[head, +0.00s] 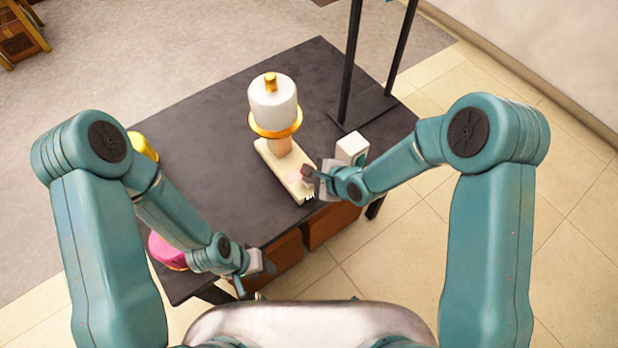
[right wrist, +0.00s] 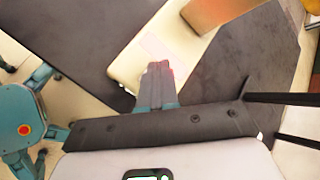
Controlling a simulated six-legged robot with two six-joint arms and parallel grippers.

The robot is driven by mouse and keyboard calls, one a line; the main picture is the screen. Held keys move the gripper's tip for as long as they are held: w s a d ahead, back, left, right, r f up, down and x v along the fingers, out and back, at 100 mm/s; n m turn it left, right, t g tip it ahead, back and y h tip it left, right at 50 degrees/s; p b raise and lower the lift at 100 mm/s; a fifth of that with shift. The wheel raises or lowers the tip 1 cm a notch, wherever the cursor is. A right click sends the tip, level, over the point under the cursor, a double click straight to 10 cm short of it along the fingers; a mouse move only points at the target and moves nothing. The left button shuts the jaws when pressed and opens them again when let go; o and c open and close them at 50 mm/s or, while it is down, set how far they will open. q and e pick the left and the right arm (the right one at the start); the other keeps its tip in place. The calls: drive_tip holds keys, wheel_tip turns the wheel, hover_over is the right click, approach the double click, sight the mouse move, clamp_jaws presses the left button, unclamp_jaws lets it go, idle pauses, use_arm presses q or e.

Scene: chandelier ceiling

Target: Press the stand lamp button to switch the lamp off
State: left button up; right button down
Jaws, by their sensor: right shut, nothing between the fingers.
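The stand lamp (head: 272,103) has a white cylindrical shade, a gold rim and a gold knob on top. It stands upright on a long cream base (head: 270,158) on the dark table. The base also shows in the right wrist view (right wrist: 128,70), with a pale pink patch (right wrist: 158,46) on it. My right gripper (head: 308,181) is shut and empty at the base's near end, beside a small reddish spot. In the right wrist view its fingertips (right wrist: 159,66) overlap the base, and I cannot tell whether they touch. My left gripper (head: 262,268) is at the table's front edge, away from the lamp.
A small white box (head: 352,147) stands just right of the lamp base. A black stand (head: 362,108) with two posts is behind it. A pink item (head: 166,252) and a yellow item (head: 143,146) lie at the left. The table's (head: 205,120) middle left is clear.

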wheel_tip(320, 180, up, 6)
drive_tip(key=p, duration=0.5)
drive_tip(key=shift+f, duration=0.1)
idle(0.4)
